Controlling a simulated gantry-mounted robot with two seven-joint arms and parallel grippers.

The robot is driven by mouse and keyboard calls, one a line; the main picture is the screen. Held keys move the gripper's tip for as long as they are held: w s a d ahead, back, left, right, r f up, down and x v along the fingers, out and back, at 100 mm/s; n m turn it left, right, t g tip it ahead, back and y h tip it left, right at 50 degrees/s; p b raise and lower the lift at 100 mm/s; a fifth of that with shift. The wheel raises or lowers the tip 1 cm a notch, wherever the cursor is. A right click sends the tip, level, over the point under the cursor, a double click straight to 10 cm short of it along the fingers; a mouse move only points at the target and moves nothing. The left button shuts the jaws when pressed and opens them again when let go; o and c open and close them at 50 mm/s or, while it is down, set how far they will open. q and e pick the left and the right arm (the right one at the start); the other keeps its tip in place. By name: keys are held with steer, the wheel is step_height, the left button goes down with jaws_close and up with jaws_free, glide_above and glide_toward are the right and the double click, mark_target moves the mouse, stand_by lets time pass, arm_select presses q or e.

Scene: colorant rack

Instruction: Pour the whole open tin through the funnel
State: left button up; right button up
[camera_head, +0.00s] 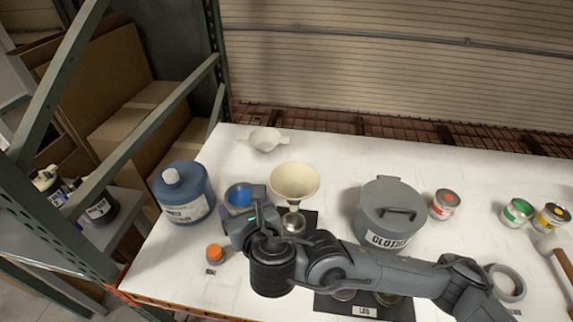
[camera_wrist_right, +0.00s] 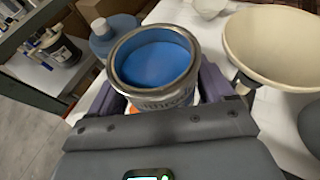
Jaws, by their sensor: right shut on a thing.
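The open tin (camera_head: 238,195) is silver with blue paint inside. In the right wrist view the tin (camera_wrist_right: 153,68) looks about upright, its blue surface below the rim. My right gripper (camera_head: 246,206) is shut around the tin's side, one finger on each side, and holds it just left of the funnel. The cream funnel (camera_head: 295,181) stands mouth up. It also shows in the right wrist view (camera_wrist_right: 281,42), right of the tin and apart from it. My left gripper is not in view.
A blue jug (camera_head: 184,196) stands left of the tin, and a small orange-capped bottle (camera_head: 214,253) in front. A white cup (camera_head: 267,140) is behind. The grey cloths bin (camera_head: 390,217), several small tins, a mallet (camera_head: 557,250) and a grey ring (camera_head: 507,283) are to the right.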

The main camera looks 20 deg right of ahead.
mark_target(250, 184)
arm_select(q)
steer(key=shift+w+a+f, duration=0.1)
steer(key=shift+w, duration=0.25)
arm_select(e)
steer(key=shift+w, duration=0.45)
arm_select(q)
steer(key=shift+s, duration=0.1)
arm_select(e)
steer(key=shift+s, duration=0.1)
steer(key=shift+r+p, duration=0.35)
steer(key=shift+p, duration=0.15)
steer(key=r+p, duration=0.1)
steer(key=p, duration=0.2)
steer(key=d+r+m+y+p, duration=0.1)
steer(key=r+p, duration=0.1)
steer(key=p, duration=0.1)
steer(key=d+r+m+p, duration=0.1)
steer(key=r+p, duration=0.1)
steer(key=p, duration=0.1)
steer(key=shift+w+r+g+y, duration=0.1)
steer(key=shift+w+g+y, duration=0.1)
steer(key=shift+g+y, duration=0.2)
steer(key=shift+m, duration=0.3)
arm_select(q)
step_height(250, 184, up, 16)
steer(key=p, duration=0.6)
arm_select(e)
steer(key=shift+w+d+r+m+y, duration=0.2)
steer(key=shift+d+r+m+y, duration=0.5)
steer(key=shift+r, duration=0.3)
